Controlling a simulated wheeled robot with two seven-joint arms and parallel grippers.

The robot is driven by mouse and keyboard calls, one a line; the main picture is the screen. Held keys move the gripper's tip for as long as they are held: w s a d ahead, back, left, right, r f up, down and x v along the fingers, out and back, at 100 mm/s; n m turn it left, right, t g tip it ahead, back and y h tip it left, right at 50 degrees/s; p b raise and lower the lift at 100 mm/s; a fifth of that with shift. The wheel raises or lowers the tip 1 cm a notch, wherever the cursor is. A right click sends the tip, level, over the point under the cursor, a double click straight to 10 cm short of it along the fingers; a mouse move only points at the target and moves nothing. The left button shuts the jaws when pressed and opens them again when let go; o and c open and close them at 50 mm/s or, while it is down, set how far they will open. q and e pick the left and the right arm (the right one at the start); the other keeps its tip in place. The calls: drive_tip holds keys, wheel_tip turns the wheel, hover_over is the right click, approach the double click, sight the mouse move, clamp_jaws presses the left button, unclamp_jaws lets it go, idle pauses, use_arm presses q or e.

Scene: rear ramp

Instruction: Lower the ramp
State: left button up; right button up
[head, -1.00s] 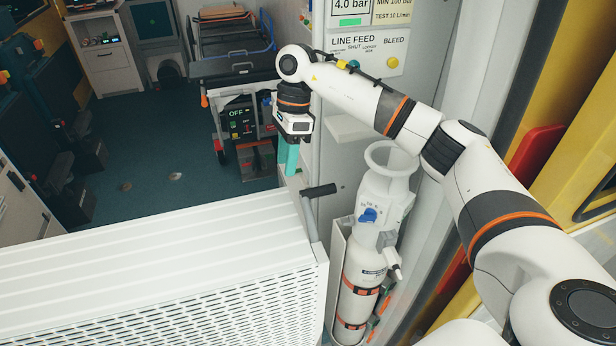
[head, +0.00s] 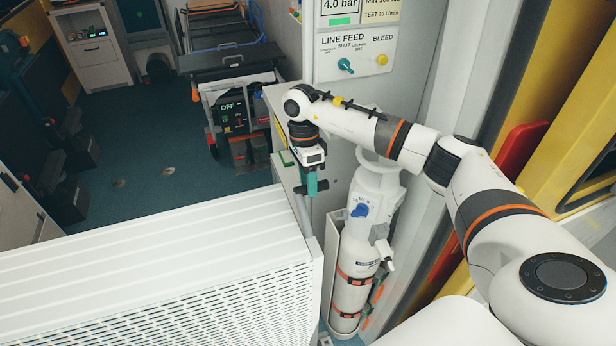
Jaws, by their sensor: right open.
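The ramp (head: 150,245) is a white slatted and perforated panel standing folded up across the lower left of the head view. At its right end a grey lever (head: 304,213) rises to a black grip. My right gripper (head: 312,184) is open and points down, its teal fingers overlapping the black grip. I cannot tell whether the fingers are around the grip or just in front of it; they hide its middle. My left gripper is not in view.
A white gas cylinder (head: 352,285) with a blue knob stands right of the lever. A line feed panel (head: 358,55) is on the wall above. A folded stretcher chair (head: 232,75) stands behind. The dark floor (head: 150,185) beyond the ramp is mostly clear.

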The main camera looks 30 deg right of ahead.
drive_tip(key=shift+f, duration=0.3)
clamp_jaws()
